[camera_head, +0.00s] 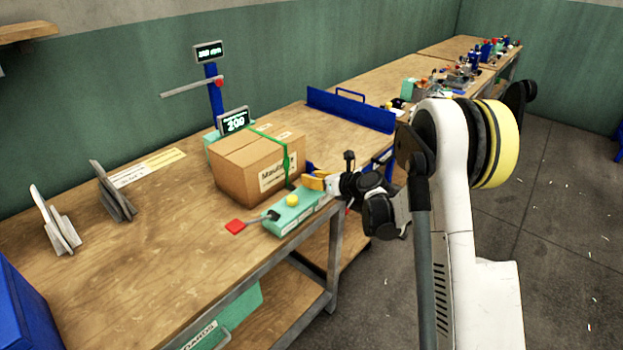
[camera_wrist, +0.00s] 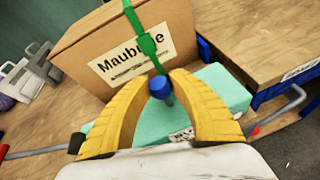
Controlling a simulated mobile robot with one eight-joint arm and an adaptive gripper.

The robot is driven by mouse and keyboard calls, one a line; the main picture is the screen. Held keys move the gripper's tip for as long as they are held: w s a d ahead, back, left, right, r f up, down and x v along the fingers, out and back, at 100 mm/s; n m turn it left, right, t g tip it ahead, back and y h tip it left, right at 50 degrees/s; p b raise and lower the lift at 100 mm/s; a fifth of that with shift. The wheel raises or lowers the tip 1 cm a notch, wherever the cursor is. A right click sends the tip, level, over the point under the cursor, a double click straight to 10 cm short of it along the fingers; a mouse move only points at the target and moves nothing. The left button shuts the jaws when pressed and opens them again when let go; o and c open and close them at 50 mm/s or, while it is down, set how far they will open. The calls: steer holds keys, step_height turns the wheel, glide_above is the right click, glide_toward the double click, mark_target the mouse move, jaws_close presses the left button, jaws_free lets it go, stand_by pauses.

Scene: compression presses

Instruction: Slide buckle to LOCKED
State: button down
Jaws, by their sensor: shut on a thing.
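A cardboard box (camera_head: 255,170) sits on the workbench with a green strap (camera_head: 284,152) around it. The wrist view shows the box (camera_wrist: 95,42) with a white label and a green buckle (camera_wrist: 148,43) on its strap. A mint-green unit (camera_head: 283,222) lies in front of the box. My gripper (camera_head: 308,181) is at the unit's right end, beside the box's front corner. In the wrist view its yellow fingers (camera_wrist: 160,86) close around a blue knob (camera_wrist: 160,88) above the mint-green unit (camera_wrist: 228,88). The knob's base is partly hidden. No LOCKED marking is readable.
A lit display (camera_head: 234,121) stands behind the box. A blue guard (camera_head: 350,112) is at the back right. The bench (camera_head: 120,250) is clear at front left.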

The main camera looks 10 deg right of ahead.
steer(key=shift+w+d, duration=0.8)
steer(key=shift+d, duration=0.3)
steer(key=shift+w+d, duration=0.75)
steer(key=shift+d, duration=0.35)
steer(key=c, duration=1.1)
jaws_free()
steer(key=shift+d, duration=0.1)
steer(key=shift+c, duration=0.2)
steer(key=v, duration=1.2)
